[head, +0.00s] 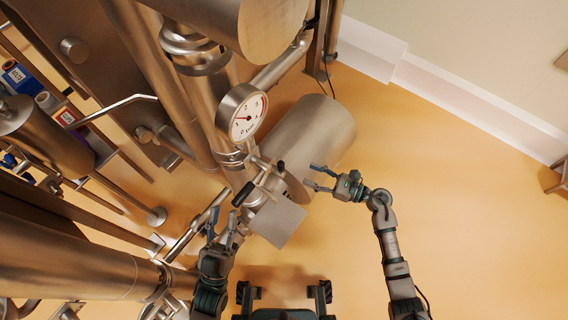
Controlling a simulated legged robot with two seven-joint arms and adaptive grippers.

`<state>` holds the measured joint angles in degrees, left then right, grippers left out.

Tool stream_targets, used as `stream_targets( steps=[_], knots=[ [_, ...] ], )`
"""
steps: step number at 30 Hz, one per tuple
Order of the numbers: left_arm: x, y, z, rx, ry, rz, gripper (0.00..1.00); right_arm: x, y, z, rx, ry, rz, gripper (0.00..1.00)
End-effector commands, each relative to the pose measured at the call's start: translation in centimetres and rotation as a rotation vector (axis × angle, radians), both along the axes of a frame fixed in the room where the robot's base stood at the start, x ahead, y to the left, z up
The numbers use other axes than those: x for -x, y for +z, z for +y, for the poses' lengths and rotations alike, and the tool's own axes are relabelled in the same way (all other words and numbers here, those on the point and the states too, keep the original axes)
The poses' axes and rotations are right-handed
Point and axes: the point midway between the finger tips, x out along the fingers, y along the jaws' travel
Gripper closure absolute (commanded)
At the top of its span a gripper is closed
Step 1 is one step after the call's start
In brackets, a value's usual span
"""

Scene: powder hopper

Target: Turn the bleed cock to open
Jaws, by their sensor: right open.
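Small valve handles with black grips (252,187) sit on the metal fittings below a round pressure gauge (242,114) in the head view. One of them may be the bleed cock; I cannot tell which, nor whether it is open. My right gripper (313,178) is open and empty, to the right of these handles and apart from them, in front of the end of a horizontal metal cylinder (315,135). My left gripper (221,217) is below and left of the handles, close to the pipework. Its fingers are small and partly blend with the pipes, so its jaw state is unclear.
A pale square plate (278,221) lies just below the handles, between my two grippers. Thick metal pipes (60,255) and a rack with coloured containers (18,75) crowd the left.

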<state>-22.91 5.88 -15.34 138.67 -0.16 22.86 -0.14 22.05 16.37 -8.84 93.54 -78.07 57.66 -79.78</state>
Motion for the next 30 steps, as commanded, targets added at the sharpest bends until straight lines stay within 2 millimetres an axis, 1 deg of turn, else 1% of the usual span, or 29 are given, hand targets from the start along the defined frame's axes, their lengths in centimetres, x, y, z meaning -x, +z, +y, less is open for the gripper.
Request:
stream_targets(
  steps=[1, 3, 6, 9, 12, 15, 25, 26, 27, 29, 30],
  knots=[
    [-0.2, -0.1, 0.1, -0.006, 0.0, 0.017, 0.67, -0.5, 0.4, 1.4, -0.004, 0.002, -0.004, 0.51],
    [-0.3, -0.4, 0.3, -0.009, 0.0, 0.032, 0.67, -1.2, 0.3, 3.2, -0.001, 0.003, -0.002, 0.51],
    [-0.4, -0.6, 0.5, -0.009, 0.0, 0.042, 0.67, -2.0, 0.3, 5.3, 0.0, 0.002, -0.001, 0.51],
    [-0.4, -0.6, 0.4, -0.011, 0.0, 0.044, 0.67, -2.7, 0.2, 6.9, 0.0, 0.002, 0.0, 0.51],
    [-0.3, -0.5, 0.1, -0.012, 0.0, 0.034, 0.67, -3.3, 0.1, 7.9, -0.003, 0.001, 0.001, 0.51],
    [-0.4, -0.5, 0.0, -0.01, 0.0, 0.027, 0.67, -3.6, 0.1, 8.4, -0.004, 0.001, 0.0, 0.51],
    [-0.4, -0.4, 0.0, -0.006, -0.002, 0.022, 0.67, -3.7, 0.1, 9.0, 0.0, 0.001, 0.0, 0.51],
    [-0.4, -0.4, 0.0, -0.005, -0.002, 0.022, 0.67, -3.7, 0.1, 9.1, 0.001, 0.001, 0.0, 0.53],
    [-0.4, -0.3, 0.0, -0.005, -0.002, 0.022, 0.67, -3.7, 0.1, 9.2, 0.001, 0.001, 0.0, 0.63],
    [-0.4, -0.3, 0.0, -0.005, -0.001, 0.022, 0.67, -3.7, 0.2, 9.2, 0.002, 0.001, 0.0, 0.78],
    [-0.4, -0.3, 0.0, -0.005, -0.001, 0.022, 0.67, -3.7, 0.2, 9.2, 0.002, 0.001, 0.0, 0.88]
  ],
)
